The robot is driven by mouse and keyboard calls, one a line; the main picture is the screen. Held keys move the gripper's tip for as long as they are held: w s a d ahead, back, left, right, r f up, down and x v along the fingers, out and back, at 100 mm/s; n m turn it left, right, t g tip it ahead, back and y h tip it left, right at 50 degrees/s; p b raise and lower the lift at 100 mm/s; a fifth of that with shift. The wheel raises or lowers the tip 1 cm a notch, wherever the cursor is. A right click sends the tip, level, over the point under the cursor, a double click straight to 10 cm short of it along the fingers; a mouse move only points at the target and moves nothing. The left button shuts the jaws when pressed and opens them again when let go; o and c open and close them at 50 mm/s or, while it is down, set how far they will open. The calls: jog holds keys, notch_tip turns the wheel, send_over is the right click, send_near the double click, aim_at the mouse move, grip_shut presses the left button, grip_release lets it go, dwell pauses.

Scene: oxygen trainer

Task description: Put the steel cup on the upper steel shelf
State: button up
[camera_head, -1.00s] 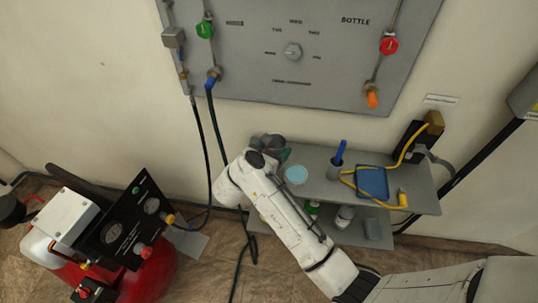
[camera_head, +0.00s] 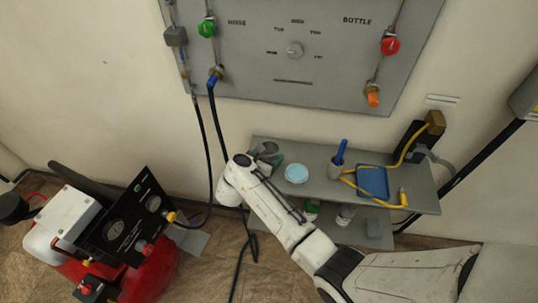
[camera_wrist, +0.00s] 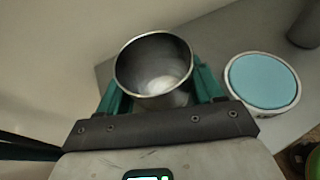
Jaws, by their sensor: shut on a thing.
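The steel cup (camera_wrist: 155,68) is an open, shiny metal cup, seen from above and empty in the wrist view. My gripper (camera_wrist: 158,92) is shut on it, with a green finger on either side. In the head view my gripper (camera_head: 269,156) is at the left end of the upper steel shelf (camera_head: 318,158), partly hidden by my wrist. The cup (camera_head: 266,148) shows only as a small grey shape there. I cannot tell whether its bottom touches the shelf.
A round container with a light blue top (camera_head: 296,173) stands just right of my gripper. Further right are a grey holder (camera_head: 335,171) with a blue item, a blue tray (camera_head: 373,182) and a yellow hose. Bottles stand on the lower shelf (camera_head: 358,230). The wall is close behind.

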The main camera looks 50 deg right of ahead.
jog(key=shift+f, duration=0.2)
jog(key=o, duration=1.2)
jog(key=shift+r, duration=0.1)
